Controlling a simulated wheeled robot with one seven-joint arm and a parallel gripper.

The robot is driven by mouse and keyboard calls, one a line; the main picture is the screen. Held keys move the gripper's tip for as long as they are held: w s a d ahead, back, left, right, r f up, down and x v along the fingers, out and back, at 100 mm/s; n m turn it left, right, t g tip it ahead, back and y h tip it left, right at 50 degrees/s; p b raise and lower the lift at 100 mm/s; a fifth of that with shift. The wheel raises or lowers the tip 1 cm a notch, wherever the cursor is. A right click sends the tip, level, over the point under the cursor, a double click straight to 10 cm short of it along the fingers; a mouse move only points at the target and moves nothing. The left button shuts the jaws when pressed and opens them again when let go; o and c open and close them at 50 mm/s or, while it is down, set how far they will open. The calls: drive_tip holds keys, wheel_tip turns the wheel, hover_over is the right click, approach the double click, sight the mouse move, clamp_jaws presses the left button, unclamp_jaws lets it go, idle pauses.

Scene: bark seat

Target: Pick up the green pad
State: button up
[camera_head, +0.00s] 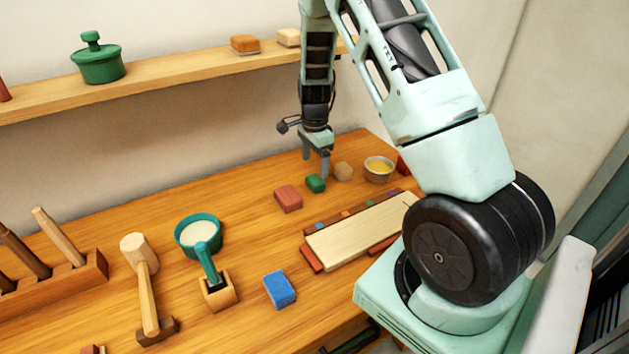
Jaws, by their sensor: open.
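A small green pad (315,184) lies on the wooden table near its back right, between a red block and a tan block. My gripper (316,167) points down just above and behind it in the picture. Its fingers are apart, with nothing seen between them. One fingertip is close to the pad's upper edge; I cannot tell whether they touch. The pad lies flat and most of it shows.
A red block (288,198), a tan block (343,171) and a yellow-filled bowl (378,170) are close by. A pale board (360,232) lies in front. A blue block (279,289), teal bowl (200,221) and mallet (145,285) stand further left. A shelf (170,77) runs behind.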

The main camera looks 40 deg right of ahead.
sight(315, 179)
drive_tip(key=shift+w+d+f+p, duration=0.15)
drive_tip(key=shift+f+p, duration=0.45)
drive_tip(key=shift+f, duration=1.2)
drive_tip(key=shift+d+f+p, duration=0.15)
drive_tip(key=shift+f+p, duration=0.4)
drive_tip(key=shift+f, duration=1.2)
drive_tip(key=c, duration=1.1)
